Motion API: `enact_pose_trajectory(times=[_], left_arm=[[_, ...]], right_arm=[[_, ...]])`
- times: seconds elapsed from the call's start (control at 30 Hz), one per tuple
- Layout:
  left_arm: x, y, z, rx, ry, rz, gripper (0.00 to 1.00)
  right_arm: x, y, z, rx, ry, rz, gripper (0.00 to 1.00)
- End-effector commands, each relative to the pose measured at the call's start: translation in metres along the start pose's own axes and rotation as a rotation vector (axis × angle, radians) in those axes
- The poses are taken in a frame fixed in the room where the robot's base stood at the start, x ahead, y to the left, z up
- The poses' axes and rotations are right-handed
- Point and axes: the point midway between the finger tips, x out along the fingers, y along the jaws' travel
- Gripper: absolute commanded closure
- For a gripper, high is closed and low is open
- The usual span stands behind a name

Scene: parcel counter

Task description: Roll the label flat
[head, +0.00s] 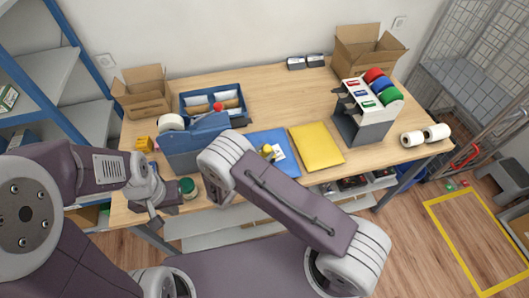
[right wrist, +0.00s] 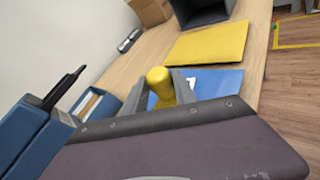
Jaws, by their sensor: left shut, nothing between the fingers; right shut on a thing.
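A blue parcel (head: 258,138) lies flat near the counter's front edge, with a white label (head: 279,152) on it. A roller with a yellow handle (head: 267,149) is over the parcel beside the label; the handle also shows in the right wrist view (right wrist: 158,80). My right gripper (right wrist: 161,85) is shut on the yellow handle; in the head view my own arm hides most of it. I cannot tell whether the roller touches the label. My left gripper (head: 153,215) is shut and empty at the counter's front left edge.
A yellow envelope (head: 316,146) lies right of the blue parcel. A blue bin (head: 196,154) stands left of it, with a green-lidded jar (head: 188,187) in front. A tape dispenser (head: 361,122) stands to the right, near white rolls (head: 436,132).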

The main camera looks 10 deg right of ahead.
Motion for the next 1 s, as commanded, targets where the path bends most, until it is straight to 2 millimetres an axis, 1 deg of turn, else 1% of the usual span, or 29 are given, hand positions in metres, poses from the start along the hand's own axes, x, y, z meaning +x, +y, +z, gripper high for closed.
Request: enact_pose_trajectory(times=[0.27, 0.5, 0.6, 0.83, 1.0], left_arm=[[0.001, 0.000, 0.000, 0.000, 0.000, 0.000, 1.00], [0.012, 0.000, 0.001, 0.000, 0.000, 0.000, 1.00], [0.012, 0.000, 0.001, 0.000, 0.000, 0.000, 1.00], [0.012, 0.000, 0.001, 0.000, 0.000, 0.000, 1.00], [0.020, 0.000, 0.002, 0.000, 0.000, 0.000, 1.00]], right_arm=[[0.000, -0.001, -0.002, -0.001, 0.004, -0.002, 1.00], [0.009, 0.010, -0.006, 0.002, 0.005, -0.002, 1.00], [0.010, 0.013, -0.005, -0.001, 0.006, -0.002, 1.00], [0.010, 0.013, -0.005, -0.002, 0.007, -0.003, 1.00], [0.015, 0.020, -0.008, 0.001, 0.007, -0.002, 1.00]])
